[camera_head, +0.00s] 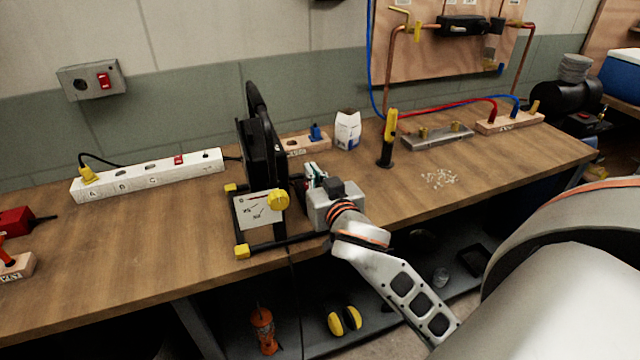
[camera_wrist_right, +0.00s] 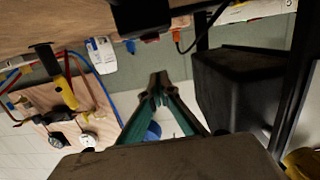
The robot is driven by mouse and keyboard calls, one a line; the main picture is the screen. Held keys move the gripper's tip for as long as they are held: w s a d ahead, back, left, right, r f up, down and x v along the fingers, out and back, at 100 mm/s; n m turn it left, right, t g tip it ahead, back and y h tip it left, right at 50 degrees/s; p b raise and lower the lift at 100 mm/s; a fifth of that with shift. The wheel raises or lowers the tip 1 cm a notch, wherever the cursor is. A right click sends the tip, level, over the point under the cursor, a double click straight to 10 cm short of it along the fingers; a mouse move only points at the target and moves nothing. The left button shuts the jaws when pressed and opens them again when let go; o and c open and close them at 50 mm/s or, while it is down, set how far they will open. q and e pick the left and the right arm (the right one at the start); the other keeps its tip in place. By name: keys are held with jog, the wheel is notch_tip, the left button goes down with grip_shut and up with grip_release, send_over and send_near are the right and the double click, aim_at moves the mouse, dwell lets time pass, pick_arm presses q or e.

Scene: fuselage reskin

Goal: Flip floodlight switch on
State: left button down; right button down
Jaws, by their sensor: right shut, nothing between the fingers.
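A grey wall box (camera_head: 92,81) with a red rocker switch (camera_head: 104,80) is mounted on the wall at the upper left. A white power strip (camera_head: 150,175) on the bench has another red switch (camera_head: 179,160) and a yellow plug at its left end. I cannot tell from markings which one is the floodlight's; the rocker positions are too small to read. My left gripper is out of view.
A white carton (camera_head: 347,130), a yellow-and-black upright tool (camera_head: 388,138) and loose white bits (camera_head: 440,178) are on the bench (camera_head: 150,265).

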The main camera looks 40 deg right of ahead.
jog(key=f, duration=0.1)
jog(key=f+b, duration=0.1)
jog(key=f, duration=0.1)
jog(key=shift+w+d+f, duration=0.1)
jog(key=shift+w+f, duration=0.15)
jog(key=shift+w, duration=0.1)
jog(key=shift+w+f, duration=0.1)
jog(key=shift+f, duration=0.2)
